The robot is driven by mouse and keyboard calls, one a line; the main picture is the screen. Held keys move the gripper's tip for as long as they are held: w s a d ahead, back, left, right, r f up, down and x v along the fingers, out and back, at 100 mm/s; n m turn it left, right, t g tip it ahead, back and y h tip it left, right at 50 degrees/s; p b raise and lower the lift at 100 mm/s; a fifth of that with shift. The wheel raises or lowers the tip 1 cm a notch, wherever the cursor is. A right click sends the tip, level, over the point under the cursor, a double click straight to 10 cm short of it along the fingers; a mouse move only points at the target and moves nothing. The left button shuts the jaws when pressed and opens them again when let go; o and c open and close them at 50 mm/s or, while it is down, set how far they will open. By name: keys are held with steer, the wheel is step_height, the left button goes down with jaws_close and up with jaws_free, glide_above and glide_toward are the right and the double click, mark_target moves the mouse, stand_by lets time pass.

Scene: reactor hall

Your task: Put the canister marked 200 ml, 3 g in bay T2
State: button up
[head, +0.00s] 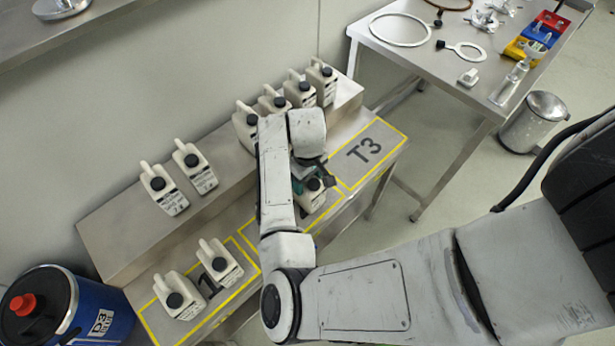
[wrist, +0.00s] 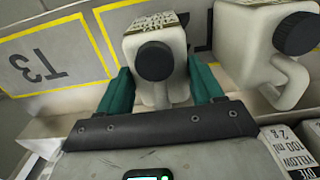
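My gripper (wrist: 160,85) has its teal fingers against both sides of a cream canister (wrist: 155,50) with a black cap. Its label is too small to read. It stands over the yellow-lined bay beside T3 and also shows in the head view (head: 310,197), partly behind my gripper (head: 312,178). That bay's marking, presumably T2, is mostly covered by my arm and the canister. Another canister (wrist: 245,45) stands close on the right in the wrist view. I cannot find a readable 200 ml, 3 g label.
Several canisters (head: 299,88) stand on the upper step. Two more (head: 194,167) stand at its left. Two canisters (head: 220,262) are in bay T1. Bay T3 (head: 345,178) is empty. A blue drum (head: 105,310) is at lower left, a side table (head: 420,65) at upper right.

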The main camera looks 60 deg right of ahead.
steer(key=o, duration=0.4)
steer(key=shift+o, duration=0.2)
steer(key=shift+r, duration=0.1)
step_height(320, 180, up, 12)
steer(key=shift+d+f+b, duration=0.1)
steer(key=shift+b, duration=0.4)
steer(key=s+d+r+h, duration=0.1)
steer(key=d+r+h, duration=0.2)
steer(key=d, duration=0.4)
steer(key=s+a+f+n+y, duration=0.1)
steer(key=s+a+f, duration=0.4)
steer(key=a, duration=0.4)
steer(key=s+a+f+n+t+y, duration=0.1)
steer(key=s+a+f, duration=0.5)
steer(key=a, duration=0.3)
steer(key=shift+s+a+f+y, duration=0.15)
steer(key=shift+s+a+y, duration=0.25)
steer(key=shift+s, duration=0.5)
steer(key=shift+d+n, duration=0.1)
steer(key=shift+n, duration=0.2)
